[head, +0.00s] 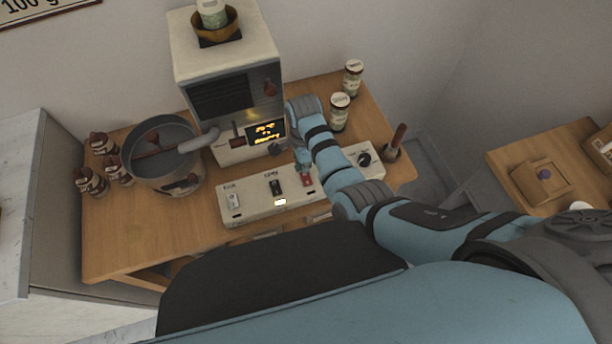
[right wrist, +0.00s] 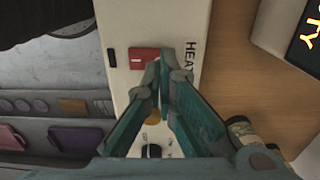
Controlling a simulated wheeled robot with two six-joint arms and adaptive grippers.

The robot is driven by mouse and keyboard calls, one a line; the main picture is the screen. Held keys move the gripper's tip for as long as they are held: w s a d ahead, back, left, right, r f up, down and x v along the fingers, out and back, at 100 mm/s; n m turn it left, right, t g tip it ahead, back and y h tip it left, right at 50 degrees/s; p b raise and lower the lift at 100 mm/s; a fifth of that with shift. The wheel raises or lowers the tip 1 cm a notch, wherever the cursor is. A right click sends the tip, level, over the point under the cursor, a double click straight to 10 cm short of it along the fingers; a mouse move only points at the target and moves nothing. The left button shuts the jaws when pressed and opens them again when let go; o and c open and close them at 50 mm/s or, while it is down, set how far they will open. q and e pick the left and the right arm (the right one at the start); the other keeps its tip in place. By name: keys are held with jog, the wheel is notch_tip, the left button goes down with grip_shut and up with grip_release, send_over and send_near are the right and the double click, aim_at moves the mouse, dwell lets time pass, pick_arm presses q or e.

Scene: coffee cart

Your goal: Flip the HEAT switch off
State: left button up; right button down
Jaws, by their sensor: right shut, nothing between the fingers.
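The white control panel (head: 245,210) lies along the front of the wooden cart. Its red HEAT switch (head: 307,181) is just below my right gripper (head: 303,162). In the right wrist view, the red switch (right wrist: 143,58) sits beside the printed HEAT label (right wrist: 190,56), with a dark indicator slot (right wrist: 112,57) on its other side. My right gripper (right wrist: 163,76) is shut and empty, its tips at the edge of the red switch. I cannot tell whether they touch it. The tips partly cover the switch. My left gripper is out of view.
A white switch (head: 234,201) and a black switch (head: 276,188) with a lit indicator are to the left, a black knob (head: 364,159) to the right. The coffee machine (head: 226,78) stands behind. A metal drum (head: 163,155) and jars (head: 340,111) stand on the cart.

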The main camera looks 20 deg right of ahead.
jog(key=shift+f+b, duration=0.8)
jog(key=shift+f, duration=0.3)
dwell(0.9)
notch_tip(320, 180, up, 7)
jog(key=p, duration=0.8)
jog(key=shift+r, duration=0.2)
jog(key=shift+f, duration=0.15)
jog(key=shift+s+d+f, duration=0.1)
